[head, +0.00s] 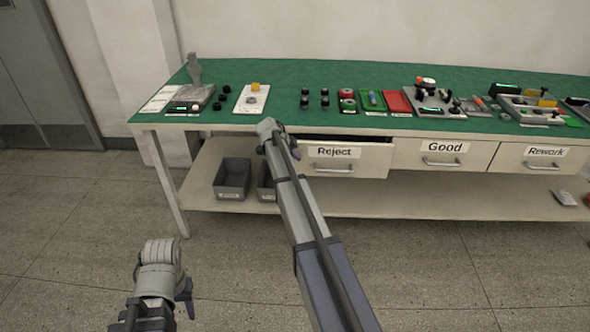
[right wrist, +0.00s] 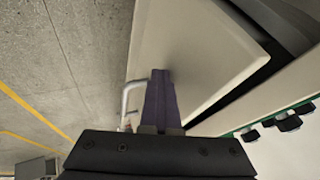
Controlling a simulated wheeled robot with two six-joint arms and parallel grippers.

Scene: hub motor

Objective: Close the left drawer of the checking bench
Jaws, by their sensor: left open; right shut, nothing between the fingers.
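The left drawer (head: 375,163), labelled Reject, stands partly pulled out of the checking bench (head: 162,127). A dark gap shows above its front panel. Its bar handle (head: 334,169) is on the front, and the handle (right wrist: 130,97) also shows in the right wrist view. My right arm reaches to the drawer's left end in the head view, where its fingertips are hard to make out. In the right wrist view my right gripper (right wrist: 160,82) is shut and empty, in front of the drawer panel (right wrist: 195,60) beside the handle; contact is unclear. My left gripper (head: 183,292) is open, low above the floor, away from the bench.
The Good drawer (head: 480,155) and Rework drawer (head: 520,160) sit to the right, looking flush. The green benchtop (head: 300,75) carries trays, small parts and fixtures. Grey bins (head: 232,179) stand on the lower shelf (head: 420,205). The floor in front is clear.

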